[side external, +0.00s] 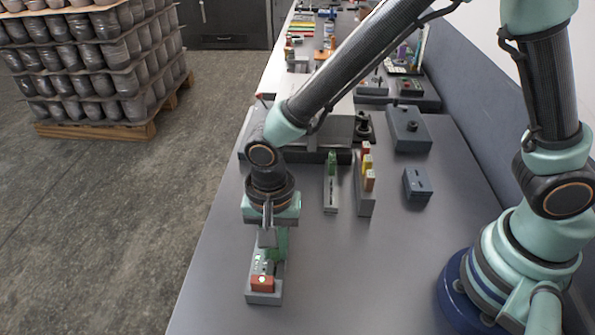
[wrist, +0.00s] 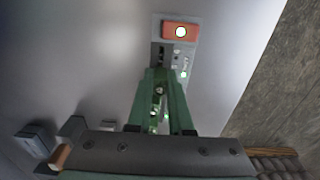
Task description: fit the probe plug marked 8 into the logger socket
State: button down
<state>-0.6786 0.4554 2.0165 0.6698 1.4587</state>
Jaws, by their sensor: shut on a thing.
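The logger (side external: 262,269) is a small grey unit with an orange end and a lit round lamp, near the table's left front edge. It also shows in the wrist view (wrist: 180,54), with its orange end at the top. My gripper (side external: 272,240) points down at the logger's far end. No number on the plug can be read. The socket mouth is hidden, so I cannot tell whether the plug is seated.
A narrow rack (side external: 331,198) with a green piece stands to the right. Beside it is a rack (side external: 365,201) with red, yellow and orange pieces. A dark slotted box (side external: 417,184) lies farther right. The table's left edge is close to the logger.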

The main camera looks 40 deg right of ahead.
jog(key=shift+f, duration=0.55)
dwell(0.4)
jog(key=c, duration=0.8)
grip_release()
jog(key=shift+o, duration=0.2)
notch_tip(320, 180, up, 12)
jog(key=shift+r, duration=0.1)
jog(key=shift+d, duration=0.1)
